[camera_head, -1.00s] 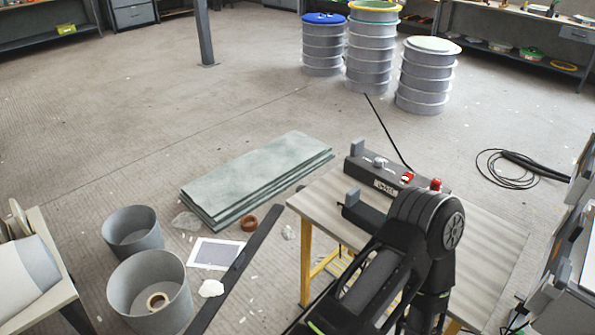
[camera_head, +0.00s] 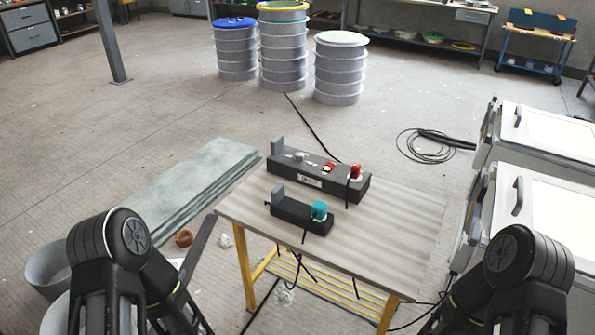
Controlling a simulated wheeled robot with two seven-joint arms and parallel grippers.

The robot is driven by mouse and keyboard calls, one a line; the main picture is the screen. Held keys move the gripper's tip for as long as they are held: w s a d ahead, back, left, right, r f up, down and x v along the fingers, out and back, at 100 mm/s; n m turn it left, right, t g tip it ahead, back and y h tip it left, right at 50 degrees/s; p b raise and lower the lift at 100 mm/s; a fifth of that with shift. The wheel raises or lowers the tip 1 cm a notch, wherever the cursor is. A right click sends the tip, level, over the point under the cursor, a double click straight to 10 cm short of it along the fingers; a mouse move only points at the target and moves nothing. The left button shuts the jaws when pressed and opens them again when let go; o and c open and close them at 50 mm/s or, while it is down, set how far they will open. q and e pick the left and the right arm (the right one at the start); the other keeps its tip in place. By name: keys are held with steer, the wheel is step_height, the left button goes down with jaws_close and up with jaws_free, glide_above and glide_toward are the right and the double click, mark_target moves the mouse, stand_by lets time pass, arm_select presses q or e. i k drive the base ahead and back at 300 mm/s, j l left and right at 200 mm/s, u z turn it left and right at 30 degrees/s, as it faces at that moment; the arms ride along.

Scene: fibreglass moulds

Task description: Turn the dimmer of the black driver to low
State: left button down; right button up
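Two dark boxes stand on the table (camera_head: 400,225). The larger black box (camera_head: 337,182) at the back has a pale label on its front, a grey knob (camera_head: 300,156), a red switch (camera_head: 328,167) and a red-topped knob (camera_head: 355,172). The smaller dark box (camera_head: 290,211) in front has a teal knob (camera_head: 319,210) at its right end. Each has a grey upright plate at its left end. I cannot tell the knobs' settings. My arms show at the lower left and lower right, apart from both boxes; neither gripper's fingertips can be seen.
The right part of the tabletop is bare. White-topped cabinets (camera_head: 540,205) stand close on the right. Greenish sheets (camera_head: 190,185) lie on the floor to the left. Stacked grey drums (camera_head: 283,50) stand behind, and a coiled black cable (camera_head: 432,146) lies on the floor.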

mark_target(299, 157)
steer(key=j+z, duration=0.1)
steer(key=z, duration=0.3)
steer(key=j+z, duration=0.2)
steer(key=z, duration=0.2)
steer(key=i+j+z, duration=0.1)
steer(key=z, duration=0.3)
steer(key=j+z, duration=0.2)
steer(key=z, duration=0.2)
steer(key=k+j+z, duration=0.15)
steer(key=j, duration=0.3)
steer(key=k+j+z, duration=0.15)
steer(key=j, duration=0.25)
steer(key=k+j+z, duration=0.15)
steer(key=j, duration=0.25)
steer(key=k+j+z, duration=0.15)
steer(key=j, duration=0.25)
